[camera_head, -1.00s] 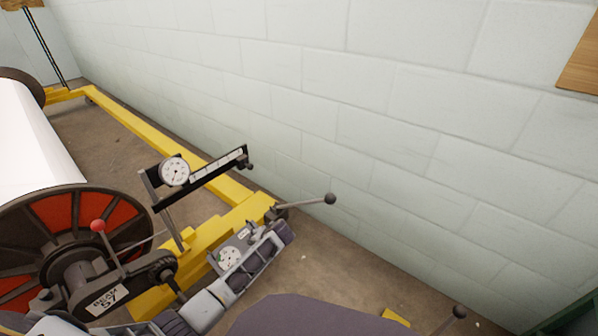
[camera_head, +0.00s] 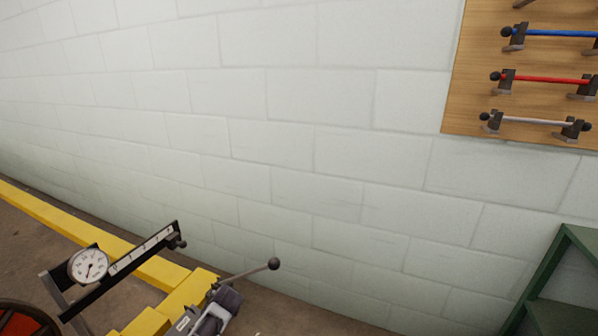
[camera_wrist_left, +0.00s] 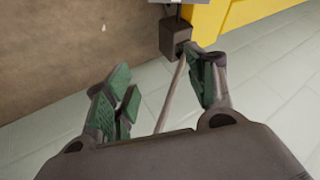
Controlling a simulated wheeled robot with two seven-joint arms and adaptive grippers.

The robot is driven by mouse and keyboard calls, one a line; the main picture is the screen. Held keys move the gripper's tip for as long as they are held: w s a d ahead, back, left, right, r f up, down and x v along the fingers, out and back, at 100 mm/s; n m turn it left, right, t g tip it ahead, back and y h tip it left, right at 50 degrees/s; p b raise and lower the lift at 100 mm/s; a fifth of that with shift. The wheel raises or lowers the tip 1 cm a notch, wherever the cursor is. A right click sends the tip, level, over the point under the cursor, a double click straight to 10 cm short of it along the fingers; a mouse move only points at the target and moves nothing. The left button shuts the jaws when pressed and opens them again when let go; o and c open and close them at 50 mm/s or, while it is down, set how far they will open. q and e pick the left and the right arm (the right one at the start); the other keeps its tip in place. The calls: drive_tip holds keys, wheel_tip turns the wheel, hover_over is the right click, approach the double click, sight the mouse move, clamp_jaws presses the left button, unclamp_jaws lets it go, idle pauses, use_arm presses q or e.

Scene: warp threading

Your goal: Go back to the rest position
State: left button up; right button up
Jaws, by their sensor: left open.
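A lever with a dark ball knob (camera_head: 273,264) sticks out from the end of the yellow frame (camera_head: 190,295) in the head view. My left gripper and its grey arm show at the bottom edge (camera_head: 222,303), just below the lever's base; the fingers cannot be made out there. In the left wrist view, my left gripper (camera_wrist_left: 165,97) is open, its green-padded fingers apart. A thin grey rod (camera_wrist_left: 171,97) runs from a dark block (camera_wrist_left: 175,38) down between the fingers; I cannot tell whether it touches them. My right gripper is in neither view.
A dial gauge (camera_head: 89,266) with a scale bar stands at lower left. A wooden board (camera_head: 480,60) on the pale block wall (camera_head: 270,150) holds blue, red and grey rods. A green metal stand (camera_head: 545,280) is at lower right. The middle shows bare wall.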

use_arm(q)
drive_tip(key=w+d+r+m+t+h, duration=0.1)
drive_tip(key=w+d+r+t+h, duration=0.15)
drive_tip(key=d+r, duration=0.45)
drive_tip(key=s+d+r+t+h, duration=0.1)
drive_tip(key=s+d+r+h, duration=0.4)
drive_tip(key=s+r, duration=0.4)
drive_tip(key=s+f+g, duration=0.1)
drive_tip(key=s+f, duration=0.4)
drive_tip(key=s, duration=0.4)
drive_tip(key=s+f+n+g, duration=0.1)
drive_tip(key=s+f+g, duration=0.1)
drive_tip(key=s+f, duration=0.4)
drive_tip(key=s+f+g+p, duration=0.1)
drive_tip(key=s+f, duration=0.4)
drive_tip(key=s, duration=0.6)
drive_tip(key=shift+s+d+f+n+g, duration=0.15)
drive_tip(key=shift+s+n+g, duration=0.15)
drive_tip(key=shift+s+g, duration=0.1)
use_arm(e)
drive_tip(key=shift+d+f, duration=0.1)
use_arm(q)
drive_tip(key=shift+f+y+p, duration=0.15)
drive_tip(key=shift+y+p, duration=0.2)
drive_tip(key=shift+p, duration=0.2)
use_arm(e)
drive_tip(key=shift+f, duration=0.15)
